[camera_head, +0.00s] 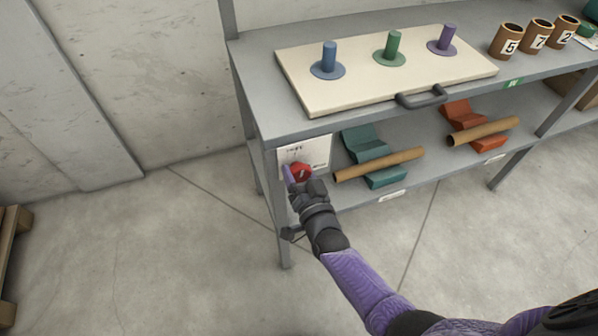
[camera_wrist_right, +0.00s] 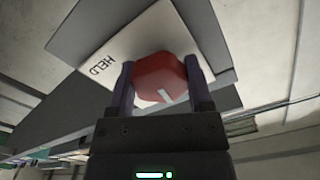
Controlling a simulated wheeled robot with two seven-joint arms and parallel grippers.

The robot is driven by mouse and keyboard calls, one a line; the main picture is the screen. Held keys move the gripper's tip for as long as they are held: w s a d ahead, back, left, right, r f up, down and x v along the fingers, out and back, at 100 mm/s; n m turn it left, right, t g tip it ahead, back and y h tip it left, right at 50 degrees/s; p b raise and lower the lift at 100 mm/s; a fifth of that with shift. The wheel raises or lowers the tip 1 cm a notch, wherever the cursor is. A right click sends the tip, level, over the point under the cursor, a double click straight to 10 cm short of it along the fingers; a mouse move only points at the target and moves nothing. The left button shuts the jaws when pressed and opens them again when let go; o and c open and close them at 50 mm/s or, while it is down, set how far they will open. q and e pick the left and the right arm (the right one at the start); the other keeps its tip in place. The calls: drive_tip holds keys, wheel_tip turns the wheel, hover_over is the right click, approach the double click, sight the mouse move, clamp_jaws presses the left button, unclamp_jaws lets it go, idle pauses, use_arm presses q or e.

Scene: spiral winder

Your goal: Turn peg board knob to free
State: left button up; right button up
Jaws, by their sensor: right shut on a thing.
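The red knob (camera_head: 301,171) sits on a white label plate (camera_head: 318,154) at the left front of the shelf frame. My right gripper (camera_head: 295,178) is shut on the knob. In the right wrist view, its two fingers stand on either side of the red knob (camera_wrist_right: 160,70). A white mark shows on the knob's face. The cream peg board (camera_head: 300,85) lies on the top shelf, with blue, green and purple pegs upright. My left gripper is not in view.
A dark handle (camera_head: 421,97) is at the board's front edge. Numbered brown cups (camera_head: 507,42) stand at the right of the top shelf. Brown tubes (camera_head: 379,165) rest on teal and orange cradles below.

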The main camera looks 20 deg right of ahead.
drive_tip(key=shift+f+n, duration=0.1)
drive_tip(key=shift+n, duration=0.6)
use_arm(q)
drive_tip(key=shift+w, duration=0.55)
use_arm(e)
drive_tip(key=shift+n, duration=0.4)
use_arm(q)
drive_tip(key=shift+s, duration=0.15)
use_arm(e)
drive_tip(key=o, duration=1.3)
drive_tip(key=shift+c, duration=0.2)
use_arm(q)
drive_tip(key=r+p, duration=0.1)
drive_tip(key=p, duration=0.1)
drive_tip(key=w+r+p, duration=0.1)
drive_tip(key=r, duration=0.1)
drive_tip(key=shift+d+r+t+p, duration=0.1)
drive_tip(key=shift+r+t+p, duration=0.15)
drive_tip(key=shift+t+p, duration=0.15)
use_arm(e)
drive_tip(key=s, duration=1)
drive_tip(key=shift+d, duration=0.2)
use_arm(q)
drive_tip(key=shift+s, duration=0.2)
